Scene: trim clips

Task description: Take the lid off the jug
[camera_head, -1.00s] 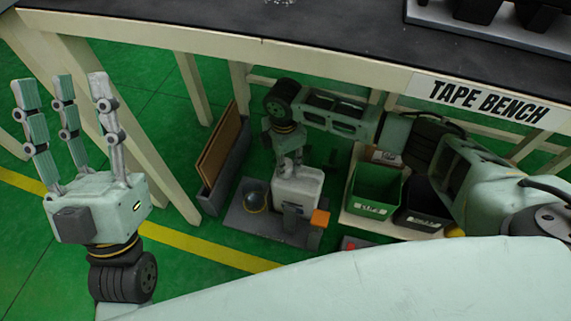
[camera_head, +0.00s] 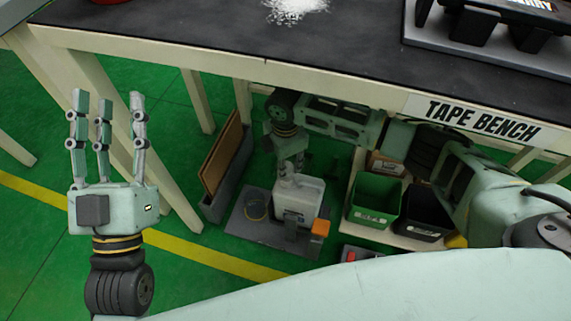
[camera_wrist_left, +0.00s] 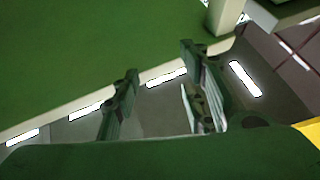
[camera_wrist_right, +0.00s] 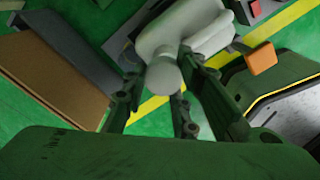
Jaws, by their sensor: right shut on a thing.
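The jug (camera_head: 297,208) is a pale, boxy container standing upright on a grey mat (camera_head: 248,226) on the floor under the bench. My right gripper (camera_head: 287,170) points down at the jug's top. In the right wrist view its fingers are closed around a rounded pale knob (camera_wrist_right: 163,77), which looks like part of the lid, with the jug's pale body (camera_wrist_right: 205,25) behind it. Whether the lid is apart from the jug I cannot tell. My left gripper (camera_head: 107,110) is empty, its fingers spread and pointing up, far left of the jug; its fingers show in the left wrist view (camera_wrist_left: 160,95).
A dark ring-like item (camera_head: 256,206) lies on the mat beside the jug, and an orange block (camera_head: 320,228) stands at its right. A green bin (camera_head: 375,198) and a black bin (camera_head: 422,215) are further right. A grey holder with brown board (camera_head: 222,160) is left. The bench top (camera_head: 220,30) overhangs.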

